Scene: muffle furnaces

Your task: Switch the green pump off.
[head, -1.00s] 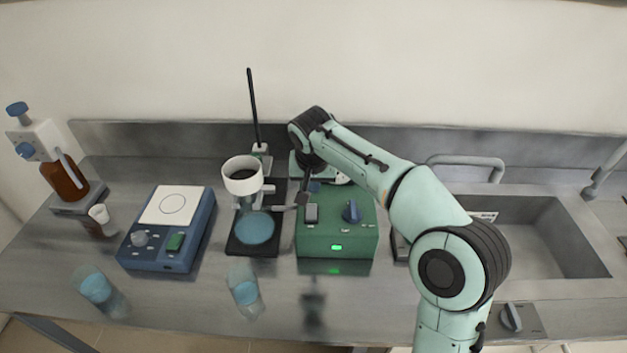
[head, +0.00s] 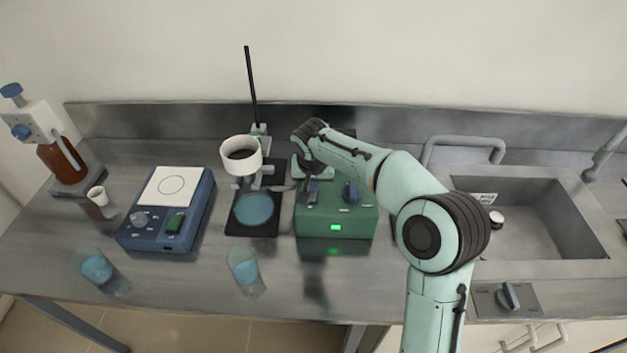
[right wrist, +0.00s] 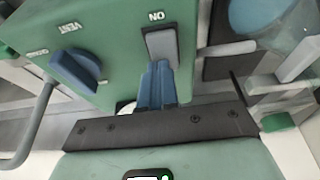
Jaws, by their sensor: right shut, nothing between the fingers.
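The green pump (head: 310,224) stands on the bench, with a lit green lamp (head: 336,227) on its front. Its grey rocker switch (right wrist: 162,45) shows in the right wrist view beside the word ON. In the head view the right gripper (head: 307,186) partly covers the switch. My left gripper is out of view.
A stand with a white funnel (head: 241,160) is just left of the pump. A sink (head: 540,225) is at right. Bare bench lies before the pump.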

